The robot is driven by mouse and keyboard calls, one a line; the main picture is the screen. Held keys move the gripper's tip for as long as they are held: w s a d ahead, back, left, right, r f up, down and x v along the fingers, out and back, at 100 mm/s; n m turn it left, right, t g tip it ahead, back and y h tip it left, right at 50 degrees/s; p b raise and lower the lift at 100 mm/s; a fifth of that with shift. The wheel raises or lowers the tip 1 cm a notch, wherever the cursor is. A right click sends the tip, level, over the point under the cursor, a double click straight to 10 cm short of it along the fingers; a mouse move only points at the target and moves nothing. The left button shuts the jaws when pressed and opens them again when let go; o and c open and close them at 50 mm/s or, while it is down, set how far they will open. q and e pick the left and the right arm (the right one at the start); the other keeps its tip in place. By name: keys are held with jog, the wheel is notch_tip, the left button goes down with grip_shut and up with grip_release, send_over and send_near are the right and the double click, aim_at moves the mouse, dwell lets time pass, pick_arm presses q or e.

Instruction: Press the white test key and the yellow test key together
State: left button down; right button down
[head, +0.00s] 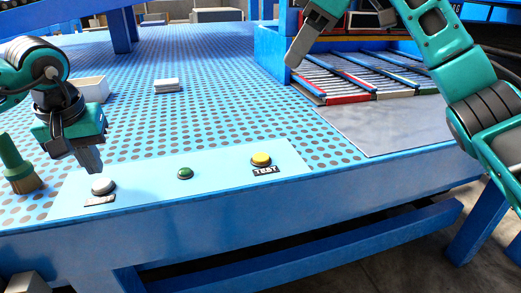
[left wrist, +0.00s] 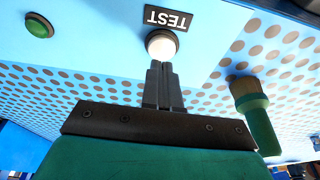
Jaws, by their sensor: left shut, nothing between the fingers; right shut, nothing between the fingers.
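The white test key (head: 102,186) is a round button on the light blue panel at the front left, with a label in front of it. It also shows in the left wrist view (left wrist: 161,44), just beyond my fingertips. My left gripper (head: 95,171) is shut and empty, pointing down close to the white key; I cannot tell whether it touches. The yellow test key (head: 261,159) stands at the panel's right end, above a black TEST label. My right gripper (head: 291,62) is shut and empty, up and behind the yellow key, well apart from it.
A green button (head: 185,173) sits between the two keys. A green-handled brush (head: 17,165) stands left of the panel. A white bin (head: 91,88) and a small white stack (head: 167,85) are farther back. A blue-framed rack with slats (head: 357,75) is at the right.

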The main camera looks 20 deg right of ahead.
pick_arm(q)
jog(key=shift+w+p+v, duration=0.2)
jog(key=shift+p+v, duration=0.5)
jog(key=shift+v, duration=0.2)
jog(key=shift+w+p+v, duration=0.25)
jog(key=shift+p+v, duration=0.4)
jog(key=shift+v, duration=0.25)
jog(key=shift+r, duration=0.1)
